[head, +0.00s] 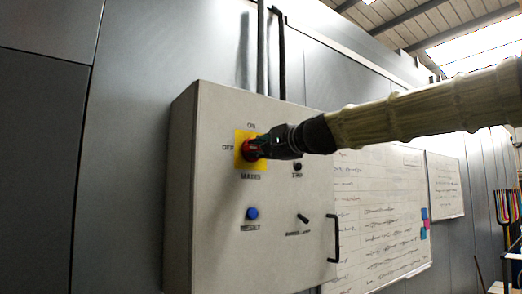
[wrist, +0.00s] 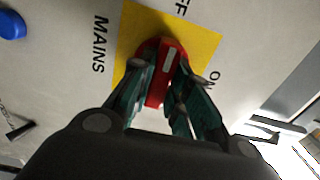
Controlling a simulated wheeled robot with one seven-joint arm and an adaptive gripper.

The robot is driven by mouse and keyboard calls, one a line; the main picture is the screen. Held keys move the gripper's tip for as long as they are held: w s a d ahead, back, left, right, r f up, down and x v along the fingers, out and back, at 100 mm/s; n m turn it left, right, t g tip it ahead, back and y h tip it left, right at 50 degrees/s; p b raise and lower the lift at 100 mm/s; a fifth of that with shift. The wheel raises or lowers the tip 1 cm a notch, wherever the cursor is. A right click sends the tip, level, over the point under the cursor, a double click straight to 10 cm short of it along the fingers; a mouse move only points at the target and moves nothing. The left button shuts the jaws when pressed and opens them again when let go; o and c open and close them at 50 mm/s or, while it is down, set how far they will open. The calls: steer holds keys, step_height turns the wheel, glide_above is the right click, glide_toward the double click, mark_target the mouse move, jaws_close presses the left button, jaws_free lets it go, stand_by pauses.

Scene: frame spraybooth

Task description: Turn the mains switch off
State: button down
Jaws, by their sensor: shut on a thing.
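The mains switch is a red rotary handle (head: 248,150) on a yellow plate (head: 240,163), high on the left of the grey box's front. ON is printed above it, OFF to its left and MAINS below. My gripper (head: 266,147) reaches it from the right and hides part of it. In the wrist view my gripper (wrist: 163,78) is shut on the red handle (wrist: 171,53), one green finger on each side. The handle's white mark lies toward the OFF lettering, and its long side points roughly that way. ON sits off to the right.
The grey control box (head: 215,255) also carries a blue reset button (head: 252,214), a small black knob (head: 297,167), a small black lever (head: 303,218) and a black door handle (head: 331,238). Conduits (head: 261,50) rise above it. Whiteboards (head: 380,215) hang to the right.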

steer(key=c, duration=1.4)
jaws_free()
steer(key=shift+o, duration=0.2)
steer(key=shift+s+d, duration=0.1)
steer(key=shift+s, duration=0.05)
steer(key=v, duration=0.6)
steer(key=shift+s+d, duration=0.2)
steer(key=shift+d, duration=0.1)
steer(key=shift+s, duration=0.1)
steer(key=shift+s+d, duration=0.15)
steer(key=shift+d, duration=0.05)
steer(key=shift+a, duration=0.1)
